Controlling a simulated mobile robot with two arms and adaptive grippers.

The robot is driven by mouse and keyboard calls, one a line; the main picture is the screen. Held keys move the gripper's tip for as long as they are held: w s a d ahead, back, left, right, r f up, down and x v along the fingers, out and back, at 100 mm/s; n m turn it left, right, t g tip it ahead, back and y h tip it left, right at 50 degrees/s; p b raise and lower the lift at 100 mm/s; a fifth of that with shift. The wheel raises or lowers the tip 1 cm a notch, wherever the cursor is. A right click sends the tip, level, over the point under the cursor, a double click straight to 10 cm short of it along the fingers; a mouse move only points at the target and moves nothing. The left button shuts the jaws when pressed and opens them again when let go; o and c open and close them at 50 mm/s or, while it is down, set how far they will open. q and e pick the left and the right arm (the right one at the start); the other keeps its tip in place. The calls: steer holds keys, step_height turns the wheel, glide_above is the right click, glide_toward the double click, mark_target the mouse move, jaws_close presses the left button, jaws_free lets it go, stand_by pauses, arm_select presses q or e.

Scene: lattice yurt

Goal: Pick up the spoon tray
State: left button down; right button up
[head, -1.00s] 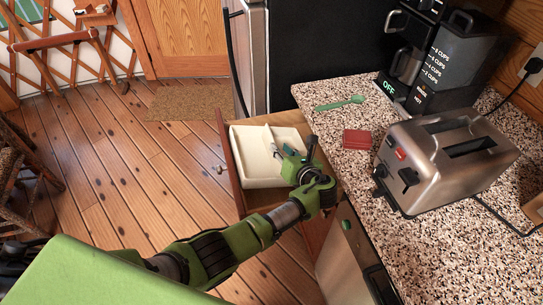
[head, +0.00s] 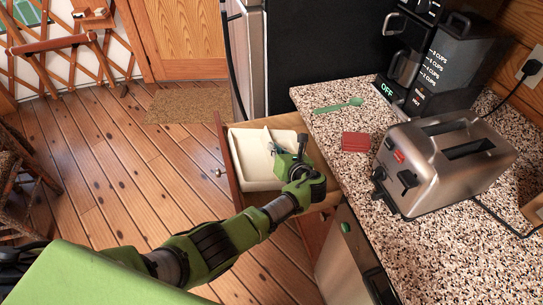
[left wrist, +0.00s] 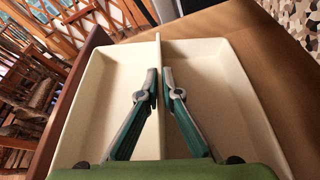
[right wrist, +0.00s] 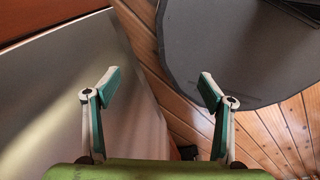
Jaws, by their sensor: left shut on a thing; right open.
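The spoon tray (head: 247,157) is a cream, shallow tray with a divider down its middle. It lies in the open wooden drawer (head: 229,172) below the counter. In the left wrist view the tray (left wrist: 95,88) fills most of the picture, and both compartments look empty. My left gripper (head: 283,153) is over the tray in the head view. In the left wrist view my left gripper (left wrist: 159,90) is shut on the tray's divider, one finger on each side. My right gripper (right wrist: 158,85) is open and empty in the right wrist view, and it is not visible in the head view.
The speckled counter (head: 330,187) beside the drawer holds a green spoon (head: 340,105), a red block (head: 356,142), a toaster (head: 440,160) and a coffee maker (head: 435,65). A dark fridge (head: 320,50) stands behind. The wooden floor left of the drawer is clear.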

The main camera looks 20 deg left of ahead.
arm_select(q)
steer(key=shift+r, duration=0.2)
steer(key=shift+r, duration=0.65)
step_height(320, 180, up, 16)
steer(key=s+d+n+h+b, duration=0.1)
steer(key=s+d+n+b, duration=0.15)
steer(key=s+b, duration=0.8)
steer(key=shift+t+h, duration=0.3)
steer(key=shift+t, duration=0.1)
steer(key=w+a+f+p, duration=0.1)
steer(key=w+f, duration=0.2)
steer(key=w+a+f+p, duration=0.1)
steer(key=w+f, duration=0.2)
steer(key=w+a+f+p, duration=0.1)
steer(key=w+f, duration=0.2)
steer(key=shift+w+a+f, duration=0.1)
steer(key=shift+w+f, duration=0.25)
steer(key=shift+f, duration=1.3)
